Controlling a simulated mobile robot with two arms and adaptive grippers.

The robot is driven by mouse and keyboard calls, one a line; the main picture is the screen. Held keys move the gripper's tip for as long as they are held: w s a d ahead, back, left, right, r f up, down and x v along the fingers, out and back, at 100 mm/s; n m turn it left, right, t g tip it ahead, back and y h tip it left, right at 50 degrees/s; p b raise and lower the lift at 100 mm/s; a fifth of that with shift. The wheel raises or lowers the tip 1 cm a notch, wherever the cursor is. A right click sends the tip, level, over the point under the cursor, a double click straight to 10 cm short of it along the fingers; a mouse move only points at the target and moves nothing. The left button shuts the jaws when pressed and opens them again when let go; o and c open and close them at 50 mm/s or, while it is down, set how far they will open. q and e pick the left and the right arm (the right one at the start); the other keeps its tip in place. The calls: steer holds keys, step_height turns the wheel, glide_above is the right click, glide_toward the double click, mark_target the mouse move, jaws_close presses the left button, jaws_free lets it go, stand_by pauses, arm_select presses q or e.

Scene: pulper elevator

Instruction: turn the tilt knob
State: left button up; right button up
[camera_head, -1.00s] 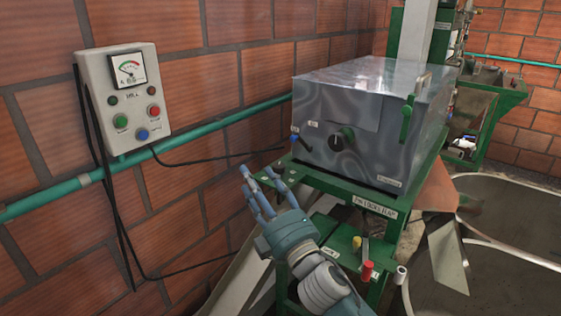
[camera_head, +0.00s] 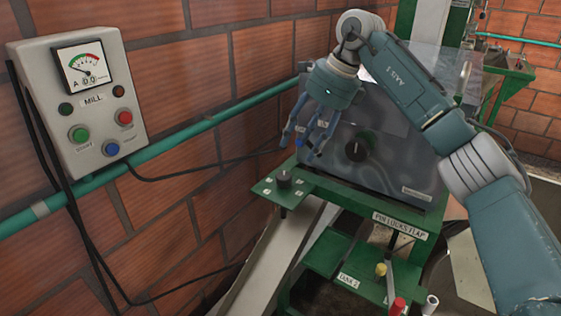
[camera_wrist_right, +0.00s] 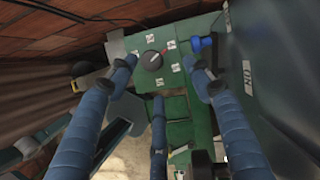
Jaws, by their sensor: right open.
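A dark round knob (camera_head: 284,180) with a pale pointer stands on a small green plate (camera_head: 263,190) with several white labels around it. The knob also shows in the right wrist view (camera_wrist_right: 152,60), just beyond the fingertips. A second black knob (camera_head: 356,150) is on the grey box's front face. I cannot read which one is the tilt knob. My right gripper (camera_head: 304,147) is open and empty, fingers pointing down, above and slightly right of the plate knob, apart from it. Its spread blue fingers (camera_wrist_right: 160,78) frame the plate in the wrist view. My left gripper is not in view.
The grey metal box (camera_head: 395,168) stands close beside the fingers. A blue-tipped lever (camera_wrist_right: 200,43) is near the right finger. A mill control panel (camera_head: 80,95), a green pipe (camera_head: 165,142) and black cables line the brick wall at left.

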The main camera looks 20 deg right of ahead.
mark_target(284, 175)
steer(key=a+f, duration=0.1)
steer(key=a+f+p, duration=0.1)
steer(key=f, duration=0.1)
steer(key=s+f+p, duration=0.1)
steer(key=f, duration=0.1)
steer(key=shift+a+f, duration=0.25)
steer(key=shift+a, duration=0.15)
steer(key=shift+w+a+f+p, duration=0.2)
steer(key=shift+w+f+p, duration=0.15)
steer(key=shift+f, duration=0.3)
steer(key=shift+w+a+f+p, duration=0.2)
steer(key=shift+w+f, duration=0.15)
steer(key=shift+f, duration=0.25)
steer(key=shift+s+a+f, duration=0.15)
steer(key=shift+f, duration=0.25)
steer(key=c, duration=0.4)
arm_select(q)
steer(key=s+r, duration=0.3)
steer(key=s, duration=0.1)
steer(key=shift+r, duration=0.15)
arm_select(e)
steer(key=shift+r, duration=0.2)
steer(key=c, duration=0.7)
